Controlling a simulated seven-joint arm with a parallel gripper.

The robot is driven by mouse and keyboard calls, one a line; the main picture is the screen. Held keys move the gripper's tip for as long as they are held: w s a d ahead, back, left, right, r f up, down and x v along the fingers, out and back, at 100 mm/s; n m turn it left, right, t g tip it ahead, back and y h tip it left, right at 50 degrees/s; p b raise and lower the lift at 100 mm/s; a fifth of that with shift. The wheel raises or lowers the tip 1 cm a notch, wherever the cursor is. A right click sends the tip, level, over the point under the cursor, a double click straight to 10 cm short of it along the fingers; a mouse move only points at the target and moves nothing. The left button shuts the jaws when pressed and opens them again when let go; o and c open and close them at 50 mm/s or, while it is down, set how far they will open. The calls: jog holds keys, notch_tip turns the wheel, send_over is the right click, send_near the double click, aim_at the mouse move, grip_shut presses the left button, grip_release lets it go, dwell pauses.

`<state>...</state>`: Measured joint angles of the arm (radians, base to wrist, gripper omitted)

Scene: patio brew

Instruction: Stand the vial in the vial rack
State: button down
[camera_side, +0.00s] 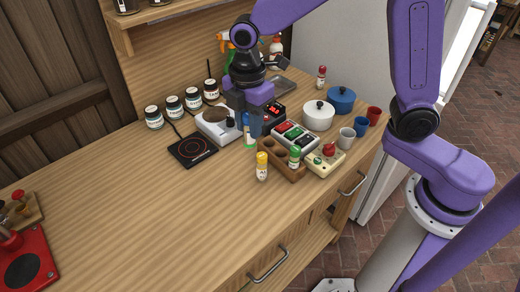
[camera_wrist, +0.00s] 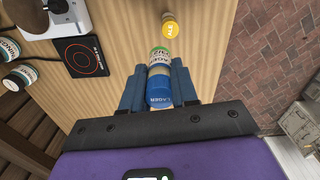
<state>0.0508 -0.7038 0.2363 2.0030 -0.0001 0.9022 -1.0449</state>
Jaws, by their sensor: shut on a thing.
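In the side view my gripper (camera_side: 247,120) is shut on this vial (camera_side: 249,138), which hangs roughly upright with a green lower end. I cannot tell its exact height above the counter. The brown wooden vial rack (camera_side: 271,161) is to the right of it and nearer the front edge. A green-capped vial (camera_side: 295,156) stands in the rack's front end; other holes look empty. A yellow-capped vial (camera_side: 262,167) stands outside, left of the rack.
A black hot plate (camera_side: 192,150) and a white scale-like device (camera_side: 214,128) are left of my gripper.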

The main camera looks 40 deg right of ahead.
jog(key=s+d+f, duration=0.1)
jog(key=d, duration=0.8)
jog(key=shift+m, duration=0.3)
jog(key=shift+s+d+f, duration=0.1)
jog(key=shift+d+f, duration=0.1)
jog(key=shift+f, duration=2.4)
jog(key=shift+d+f, duration=0.15)
jog(key=shift+f, duration=2.45)
jog(key=shift+f, duration=0.15)
jog(key=c, duration=1.1)
grip_release()
jog(key=shift+c, duration=0.2)
